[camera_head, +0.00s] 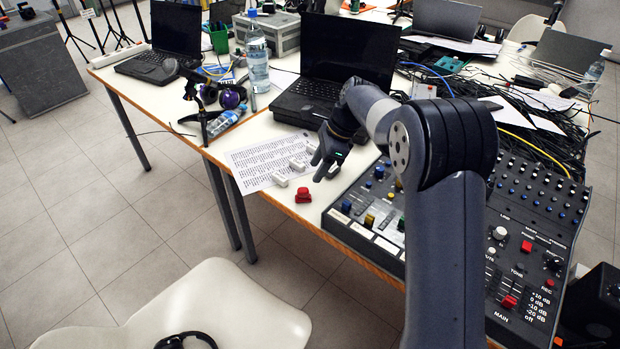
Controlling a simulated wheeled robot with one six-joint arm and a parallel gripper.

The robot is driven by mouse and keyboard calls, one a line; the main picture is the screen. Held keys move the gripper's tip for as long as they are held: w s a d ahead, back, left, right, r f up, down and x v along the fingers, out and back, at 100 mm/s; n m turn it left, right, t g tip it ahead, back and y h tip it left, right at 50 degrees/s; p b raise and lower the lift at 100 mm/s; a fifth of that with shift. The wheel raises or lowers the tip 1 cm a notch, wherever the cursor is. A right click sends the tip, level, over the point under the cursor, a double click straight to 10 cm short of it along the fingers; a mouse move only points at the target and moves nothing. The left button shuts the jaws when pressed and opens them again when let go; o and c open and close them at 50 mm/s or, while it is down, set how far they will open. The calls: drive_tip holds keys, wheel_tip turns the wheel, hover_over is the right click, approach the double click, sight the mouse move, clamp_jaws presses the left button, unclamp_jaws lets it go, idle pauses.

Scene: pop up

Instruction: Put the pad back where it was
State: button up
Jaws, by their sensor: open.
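No thing in view can be surely told as the pad. My gripper (320,168) is open, pointing down above the table's front edge, just left of the mixing console. A small red object (303,196) stands at the table edge, below and left of the fingertips in the picture. Small white pieces lie by the fingers: one at the front (280,180), one behind it (297,165). I cannot tell whether the fingers touch anything. A printed sheet (248,162) lies to the left. My arm hides part of the table and console.
The mixing console (352,222) fills the table's right front. An open laptop (322,85) stands behind my gripper. A water bottle (257,55), headphones (232,98) and a lying bottle (224,123) are at left. Cables (545,125) crowd the right. A white chair (215,300) stands in front.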

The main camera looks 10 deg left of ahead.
drive_tip(key=shift+v, duration=1.25)
